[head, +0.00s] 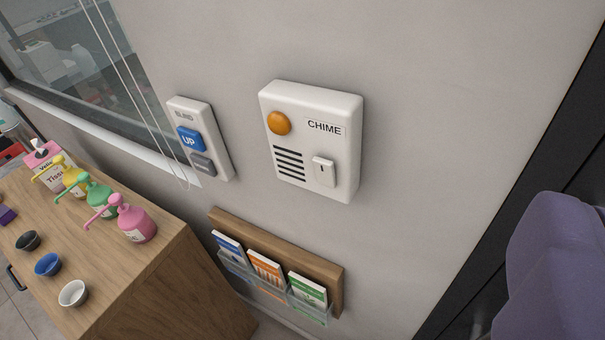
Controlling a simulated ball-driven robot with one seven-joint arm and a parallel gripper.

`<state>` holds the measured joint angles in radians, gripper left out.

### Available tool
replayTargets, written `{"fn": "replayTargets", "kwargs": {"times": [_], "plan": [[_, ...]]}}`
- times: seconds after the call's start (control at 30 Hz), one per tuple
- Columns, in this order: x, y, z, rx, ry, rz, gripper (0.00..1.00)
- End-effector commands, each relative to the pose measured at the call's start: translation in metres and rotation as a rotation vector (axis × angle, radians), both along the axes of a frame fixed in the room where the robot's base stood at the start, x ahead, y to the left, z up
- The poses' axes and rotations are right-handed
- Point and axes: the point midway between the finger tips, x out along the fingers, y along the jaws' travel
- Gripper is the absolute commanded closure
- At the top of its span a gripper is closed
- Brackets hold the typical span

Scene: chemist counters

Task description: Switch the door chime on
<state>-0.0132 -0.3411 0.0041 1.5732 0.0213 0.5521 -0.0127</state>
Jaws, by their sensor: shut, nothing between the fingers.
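The door chime (345,150) is a white box on the grey wall, labelled CHIME, near the middle of the head view. It has a round orange lamp (279,123) at its upper left and dark slots below it. A white rocker switch (323,171) sits at its lower right; I cannot tell its position for sure. My gripper is not in view.
A blind control with a blue UP button (190,139) is on the wall left of the chime. A leaflet rack (275,242) hangs below. A wooden counter (160,275) holds pump bottles and small bowls at left. A purple padded shape (555,265) stands at right.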

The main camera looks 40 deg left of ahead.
Motion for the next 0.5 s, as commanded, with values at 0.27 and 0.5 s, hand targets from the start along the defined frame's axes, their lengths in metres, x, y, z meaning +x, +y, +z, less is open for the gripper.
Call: {"fn": "replayTargets", "kwargs": {"times": [0.27,0.5], "plan": [[0.071,0.137,-0.069,0.134,-0.163,0.208,1.0],[0.041,0.179,-0.165,0.111,-0.289,0.062,1.0]]}}
